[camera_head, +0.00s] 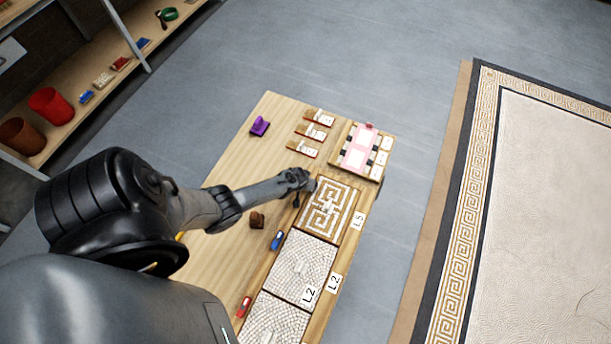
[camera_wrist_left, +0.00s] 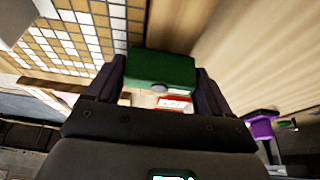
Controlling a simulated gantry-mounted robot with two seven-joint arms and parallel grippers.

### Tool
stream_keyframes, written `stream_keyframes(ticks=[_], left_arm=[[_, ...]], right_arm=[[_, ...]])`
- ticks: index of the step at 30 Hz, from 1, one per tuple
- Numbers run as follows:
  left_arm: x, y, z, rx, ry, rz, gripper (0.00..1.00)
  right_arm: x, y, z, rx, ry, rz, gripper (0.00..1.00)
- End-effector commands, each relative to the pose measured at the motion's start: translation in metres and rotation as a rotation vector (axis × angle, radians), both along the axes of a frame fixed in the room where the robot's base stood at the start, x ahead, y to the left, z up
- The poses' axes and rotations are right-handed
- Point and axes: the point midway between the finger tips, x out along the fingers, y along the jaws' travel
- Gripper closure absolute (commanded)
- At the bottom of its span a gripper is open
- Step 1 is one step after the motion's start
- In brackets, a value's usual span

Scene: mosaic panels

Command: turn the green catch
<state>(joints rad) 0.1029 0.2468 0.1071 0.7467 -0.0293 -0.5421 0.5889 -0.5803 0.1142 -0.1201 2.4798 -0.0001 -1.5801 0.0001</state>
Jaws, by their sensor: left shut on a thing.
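The green catch (camera_wrist_left: 160,68) sits between the two fingers of my left gripper (camera_wrist_left: 160,85) in the left wrist view, and the fingers are shut on it. In the head view my left gripper (camera_head: 306,183) is at the upper left corner of the brown and white meander mosaic panel (camera_head: 347,191), and it hides the green catch there. In the wrist view part of a tiled panel (camera_wrist_left: 75,35) shows beside the gripper. My right gripper is not in view.
A blue catch (camera_head: 277,239) and a red catch (camera_head: 243,306) lie along the left edge of the paler panels (camera_head: 301,267). A brown block (camera_head: 257,220), a purple piece (camera_head: 260,126) and a pink panel (camera_head: 358,150) are on the table. The table's left part is mostly bare.

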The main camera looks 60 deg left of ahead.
Motion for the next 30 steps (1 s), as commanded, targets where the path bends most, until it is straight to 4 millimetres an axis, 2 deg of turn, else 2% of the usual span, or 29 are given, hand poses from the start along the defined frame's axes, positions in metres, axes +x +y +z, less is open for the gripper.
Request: stream_keyframes(ticks=[9,10,13,14,23,26,30], left_arm=[[0.0,0.001,0.0,0.0,-0.002,0.006,0.49],[0.0,0.001,0.0,0.0,-0.002,0.006,0.17],[0.0,0.001,0.0,0.0,-0.002,0.006,0.02],[0.0,0.001,0.0,0.0,-0.001,0.005,0.0],[-0.001,0.0,0.004,0.0,-0.001,0.003,0.0],[-0.004,-0.002,0.012,0.0,-0.001,0.003,0.0],[-0.009,-0.007,0.033,-0.001,-0.002,0.004,0.0]], right_arm=[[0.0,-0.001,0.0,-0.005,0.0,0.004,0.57],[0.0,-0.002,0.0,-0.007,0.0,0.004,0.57],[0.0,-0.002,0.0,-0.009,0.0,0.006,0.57],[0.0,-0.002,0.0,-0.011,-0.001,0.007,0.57],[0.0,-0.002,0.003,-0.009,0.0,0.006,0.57],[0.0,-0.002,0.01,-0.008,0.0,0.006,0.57],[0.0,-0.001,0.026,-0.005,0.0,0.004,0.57]])
